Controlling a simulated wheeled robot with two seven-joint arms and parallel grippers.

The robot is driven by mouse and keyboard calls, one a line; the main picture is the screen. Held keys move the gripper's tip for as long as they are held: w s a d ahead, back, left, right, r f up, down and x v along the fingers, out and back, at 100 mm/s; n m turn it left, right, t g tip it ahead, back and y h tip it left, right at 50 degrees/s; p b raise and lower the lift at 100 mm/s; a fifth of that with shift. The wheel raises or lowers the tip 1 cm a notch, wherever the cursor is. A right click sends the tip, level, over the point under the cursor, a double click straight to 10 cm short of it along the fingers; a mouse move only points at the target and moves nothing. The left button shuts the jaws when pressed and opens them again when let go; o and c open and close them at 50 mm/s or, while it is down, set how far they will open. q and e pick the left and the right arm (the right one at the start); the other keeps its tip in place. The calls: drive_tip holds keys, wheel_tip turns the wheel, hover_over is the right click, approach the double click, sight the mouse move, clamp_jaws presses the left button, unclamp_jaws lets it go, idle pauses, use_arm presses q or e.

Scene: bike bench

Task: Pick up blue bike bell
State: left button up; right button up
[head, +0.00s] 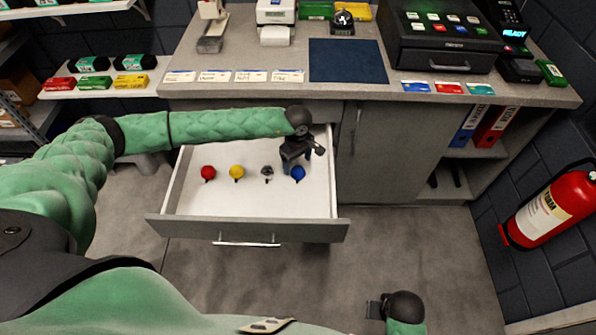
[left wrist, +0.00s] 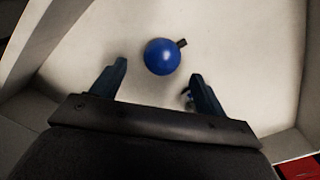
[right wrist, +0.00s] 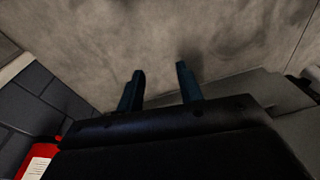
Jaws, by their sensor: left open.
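The blue bike bell (head: 298,173) lies in the open white drawer, at the right end of a row of bells. My left gripper (head: 296,157) is over the drawer, just above and behind the blue bell. In the left wrist view the blue bell (left wrist: 162,56) shows just ahead of the fingertips, roughly centred between them, with a small dark lever at its side. The left gripper (left wrist: 158,80) is open and empty. My right gripper (right wrist: 161,72) is open and empty over the bare floor, away from the drawer.
Red (head: 208,172), yellow (head: 237,171) and dark grey (head: 267,172) bells lie left of the blue one. The drawer's walls and front (head: 245,230) surround them. The counter (head: 290,60) overhangs behind. A fire extinguisher (head: 548,208) hangs at the right.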

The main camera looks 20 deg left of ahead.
sight(298, 169)
use_arm(q)
drive_tip(key=f, duration=0.1)
drive_tip(key=f+p, duration=0.1)
drive_tip(key=f, duration=0.1)
drive_tip(key=f+p, duration=0.1)
drive_tip(key=shift+s+d+f, duration=0.15)
drive_tip(key=shift+s+f, duration=0.1)
drive_tip(key=c, duration=1.1)
drive_tip(key=shift+o, duration=0.2)
use_arm(e)
wheel_tip(298, 169, down, 9)
drive_tip(key=shift+s+d, duration=0.25)
drive_tip(key=shift+s, duration=0.2)
use_arm(q)
drive_tip(key=shift+r, duration=0.2)
